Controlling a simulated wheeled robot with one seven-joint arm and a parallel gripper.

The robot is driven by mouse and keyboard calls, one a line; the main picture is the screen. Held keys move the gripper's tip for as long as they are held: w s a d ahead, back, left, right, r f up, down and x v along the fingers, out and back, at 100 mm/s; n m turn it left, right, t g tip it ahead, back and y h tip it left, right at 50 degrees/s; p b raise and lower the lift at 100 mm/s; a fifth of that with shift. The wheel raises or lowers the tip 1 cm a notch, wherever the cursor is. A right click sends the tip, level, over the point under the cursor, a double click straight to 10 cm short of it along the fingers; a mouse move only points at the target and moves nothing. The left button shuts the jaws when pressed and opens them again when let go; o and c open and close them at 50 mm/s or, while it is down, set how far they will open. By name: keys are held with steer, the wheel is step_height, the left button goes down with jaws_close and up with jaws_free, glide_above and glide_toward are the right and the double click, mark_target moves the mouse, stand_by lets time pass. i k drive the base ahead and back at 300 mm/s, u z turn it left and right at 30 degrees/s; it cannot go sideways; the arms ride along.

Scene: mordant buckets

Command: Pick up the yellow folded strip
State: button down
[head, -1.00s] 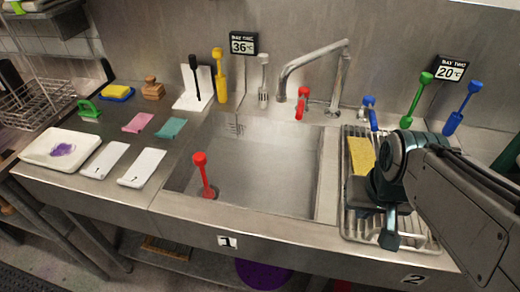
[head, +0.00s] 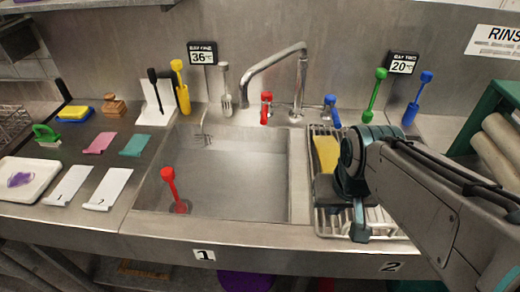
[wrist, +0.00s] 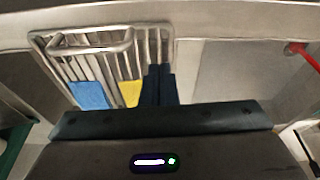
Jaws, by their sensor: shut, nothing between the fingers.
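The yellow folded strip (head: 326,153) lies on the wire drying rack (head: 322,220) right of the sink. In the head view it is just left of my arm, which may hide part of it. In the wrist view the yellow strip (wrist: 130,93) shows beside a blue piece (wrist: 88,95), its near part cut off by my gripper's body. My gripper (head: 360,235) is over the front part of the rack, apart from the strip. In the wrist view its fingers (wrist: 158,72) are together and empty, just right of the strip.
The steel sink (head: 225,180) is left of the rack, with a red-handled tool (head: 170,185) standing in it. A tap (head: 300,75), a blue knob (head: 331,108), a green brush (head: 376,95) and a blue brush (head: 418,100) stand behind. Cloths and a tray (head: 45,178) are at far left.

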mark_target(327, 150)
steer(key=k, duration=0.5)
steer(key=u, duration=2.85)
steer(key=k, duration=0.9)
steer(key=z, duration=1.8)
steer(key=i, duration=0.5)
steer(key=z, duration=0.05)
